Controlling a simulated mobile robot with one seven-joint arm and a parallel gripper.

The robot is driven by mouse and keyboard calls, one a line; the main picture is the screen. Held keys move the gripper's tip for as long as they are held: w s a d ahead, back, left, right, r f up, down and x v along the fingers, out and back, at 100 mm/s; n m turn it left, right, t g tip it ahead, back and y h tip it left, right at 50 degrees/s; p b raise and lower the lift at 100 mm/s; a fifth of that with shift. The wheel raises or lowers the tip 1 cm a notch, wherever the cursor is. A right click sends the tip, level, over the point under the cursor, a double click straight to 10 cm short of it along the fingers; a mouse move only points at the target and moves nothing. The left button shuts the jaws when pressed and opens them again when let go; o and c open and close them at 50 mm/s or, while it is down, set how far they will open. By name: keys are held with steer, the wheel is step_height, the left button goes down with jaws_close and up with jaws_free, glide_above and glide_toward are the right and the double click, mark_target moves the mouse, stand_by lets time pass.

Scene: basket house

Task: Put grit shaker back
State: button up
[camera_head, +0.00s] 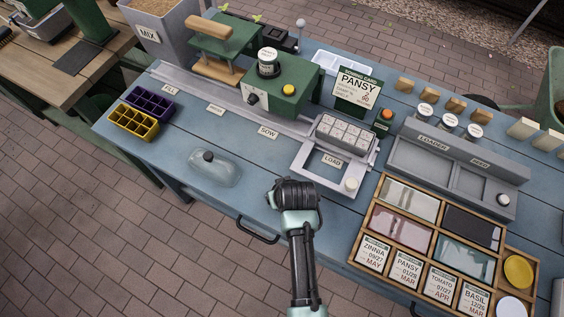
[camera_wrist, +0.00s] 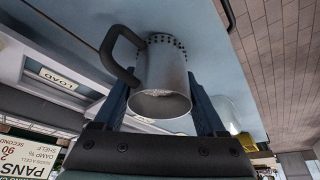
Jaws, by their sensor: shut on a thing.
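The grit shaker (camera_wrist: 163,80) is a grey metal cup with a black loop handle on its left and small holes around its far end in the wrist view. My gripper (camera_wrist: 160,108) has a dark finger on either side of the cup and is shut on it. The mouth of the cup faces the wrist camera. In the head view my gripper (camera_head: 296,194) is over the front edge of the blue bench (camera_head: 255,165), just in front of the LOAD frame. The shaker is hidden behind my wrist there.
A clear domed dish (camera_head: 214,168) stands left of my gripper. Purple (camera_head: 151,101) and yellow (camera_head: 134,122) trays sit far left.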

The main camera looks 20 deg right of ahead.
steer(key=shift+f, duration=0.15)
steer(key=o, duration=1.6)
steer(key=shift+c, duration=0.2)
steer(key=v, duration=1.2)
steer(key=shift+p, duration=0.4)
steer(key=shift+w+r, duration=0.1)
steer(key=shift+r, duration=0.15)
